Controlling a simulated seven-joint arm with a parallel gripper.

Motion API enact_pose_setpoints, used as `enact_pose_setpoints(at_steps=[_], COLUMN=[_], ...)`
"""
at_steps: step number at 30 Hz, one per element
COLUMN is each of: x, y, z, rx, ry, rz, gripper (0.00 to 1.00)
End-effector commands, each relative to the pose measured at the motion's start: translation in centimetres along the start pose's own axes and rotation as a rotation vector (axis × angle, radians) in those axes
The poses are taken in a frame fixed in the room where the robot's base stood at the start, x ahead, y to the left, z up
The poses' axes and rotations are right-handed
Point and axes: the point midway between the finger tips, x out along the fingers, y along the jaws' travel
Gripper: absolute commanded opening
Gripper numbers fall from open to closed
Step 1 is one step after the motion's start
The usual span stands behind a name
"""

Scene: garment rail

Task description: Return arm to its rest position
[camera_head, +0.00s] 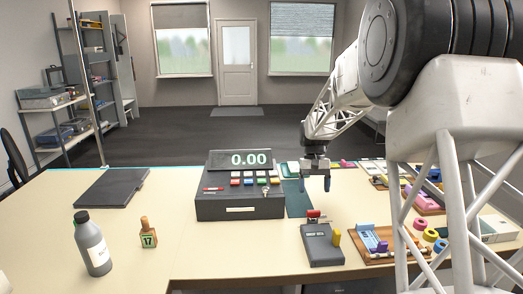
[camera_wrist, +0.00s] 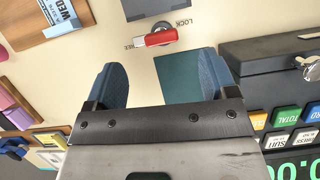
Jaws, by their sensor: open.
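My gripper (camera_head: 315,180) hangs over the table (camera_head: 182,205), just right of the black cash register (camera_head: 240,205). In the wrist view my gripper (camera_wrist: 165,85) is open, with its two blue-grey fingers apart and nothing between them. A red-handled switch or key (camera_wrist: 155,38) marked LOCK lies ahead of the fingertips. A dark green mat (camera_wrist: 182,80) shows beside the right finger. My arm comes in from the right side of the head view.
A grey box (camera_head: 321,245) with a yellow part stands in front of my gripper. Wooden trays (camera_head: 385,258) with coloured pieces fill the right. A grey bottle (camera_head: 93,245), a small tagged bottle (camera_head: 148,234) and a dark flat panel (camera_head: 112,187) are at left. The front left middle is clear.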

Motion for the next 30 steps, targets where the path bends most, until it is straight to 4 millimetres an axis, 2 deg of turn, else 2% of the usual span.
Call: enact_pose_setpoints(at_steps=[5,15,30], x=[-1.0,-2.1,-1.3], y=[-0.3,-1.1,-1.9], z=[3.5,11.8,23.7], rx=[-0.002,-0.007,-0.015], ry=[0.04,0.137,0.281], rz=[0.002,0.007,0.01], gripper=[0.79,0.79,0.79])
